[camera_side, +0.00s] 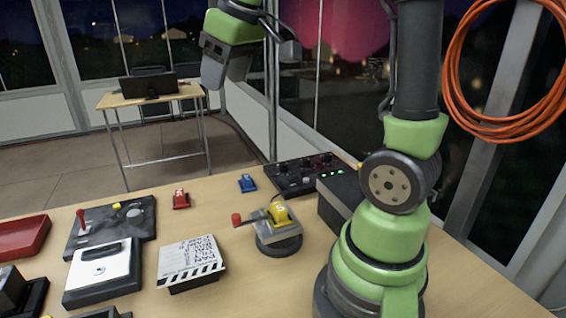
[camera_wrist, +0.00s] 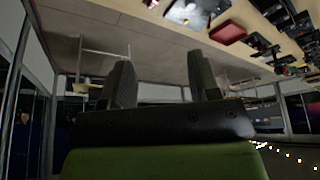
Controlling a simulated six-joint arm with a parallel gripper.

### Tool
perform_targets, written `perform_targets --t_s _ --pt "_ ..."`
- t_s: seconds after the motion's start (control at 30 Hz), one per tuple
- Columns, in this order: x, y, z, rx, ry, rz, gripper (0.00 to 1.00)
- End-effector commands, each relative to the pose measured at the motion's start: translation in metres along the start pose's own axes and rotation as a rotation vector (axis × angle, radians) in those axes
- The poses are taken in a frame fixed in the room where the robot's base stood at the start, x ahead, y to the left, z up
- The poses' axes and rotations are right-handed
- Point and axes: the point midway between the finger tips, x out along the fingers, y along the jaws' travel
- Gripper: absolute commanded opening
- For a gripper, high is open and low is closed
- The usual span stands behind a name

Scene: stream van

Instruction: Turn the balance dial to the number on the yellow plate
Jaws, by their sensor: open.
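My gripper (camera_wrist: 162,78) is open and empty; its two dark fingers stand apart in the wrist view. In the side view it hangs high at the top, well above and behind the table (camera_side: 340,268). A black box with dark knobs and green lights (camera_side: 298,175) stands at the table's back; which knob is the balance dial, I cannot tell. A yellow piece (camera_side: 279,213) sits on a device with a round dark base and a red-knobbed handle. I cannot read a number on it, nor tell whether it is the yellow plate.
A dark panel (camera_side: 84,236) with a red lever, a white-topped box (camera_side: 98,268), a clapperboard (camera_side: 192,260) and a red tray (camera_side: 22,236) fill the left and front. Small red (camera_side: 181,199) and blue (camera_side: 248,183) pieces stand mid-table. The air around my gripper is clear.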

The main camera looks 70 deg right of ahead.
Motion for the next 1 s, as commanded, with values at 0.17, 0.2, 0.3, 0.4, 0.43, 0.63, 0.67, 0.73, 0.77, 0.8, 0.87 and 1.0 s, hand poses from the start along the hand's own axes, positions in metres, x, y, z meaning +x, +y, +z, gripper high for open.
perform_targets --t_s 0.17,0.2,0.3,0.4,0.43,0.63,0.67,0.73,0.77,0.8,0.87,1.0 --pt "0.049 0.074 -0.026 -0.111 -0.115 0.04 0.56" --pt "0.061 0.092 -0.027 -0.137 -0.141 0.044 0.56" --pt "0.092 0.137 -0.023 -0.201 -0.204 0.045 0.56" --pt "0.125 0.179 -0.009 -0.261 -0.265 0.031 0.56" --pt "0.134 0.192 -0.003 -0.278 -0.282 0.026 0.56" --pt "0.182 0.248 0.041 -0.367 -0.363 -0.017 0.56" --pt "0.186 0.253 0.046 -0.375 -0.37 -0.022 0.56" --pt "0.194 0.261 0.055 -0.393 -0.382 -0.032 0.56" --pt "0.196 0.263 0.058 -0.397 -0.385 -0.035 0.56" --pt "0.199 0.265 0.06 -0.402 -0.388 -0.038 0.56" --pt "0.203 0.266 0.063 -0.406 -0.391 -0.041 0.56" --pt "0.219 0.267 0.07 -0.409 -0.393 -0.043 0.56"
